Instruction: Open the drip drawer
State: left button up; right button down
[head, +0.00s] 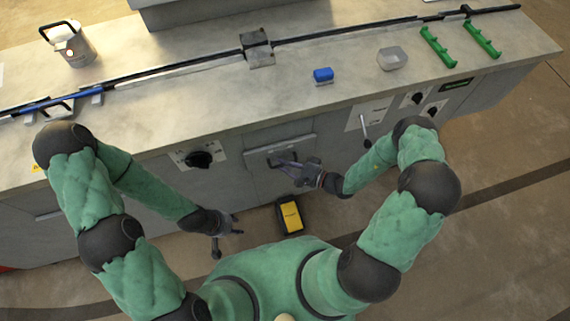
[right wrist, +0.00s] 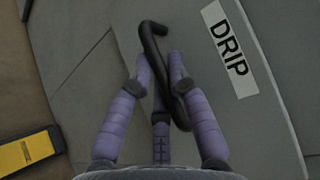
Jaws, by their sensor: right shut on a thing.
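The drip drawer (head: 271,180) is a grey front panel in the machine's face, and its white DRIP label shows in the right wrist view (right wrist: 232,50). Its dark curved handle (right wrist: 152,38) stands out from the panel. My right gripper (head: 284,164) is at the handle, and in the right wrist view its purple fingers (right wrist: 160,75) are shut around it. Whether the drawer stands out from the face is hard to tell. My left gripper (head: 228,240) hangs low in front of the machine, away from the drawer, apparently empty with fingers apart.
A black and yellow box (head: 290,216) lies on the floor below the drawer. A black knob (head: 198,159) is left of the drawer, and a lever (head: 364,128) is right of it.

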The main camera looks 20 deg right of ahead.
jog(key=s+p, duration=0.2)
jog(key=s, duration=1.3)
jog(key=shift+d+p, duration=0.25)
jog(key=shift+p, duration=0.15)
jog(key=shift+s, duration=0.1)
jog(key=c, duration=1.4)
grip_release()
jog(key=v, duration=1.2)
jog(key=shift+f, duration=0.1)
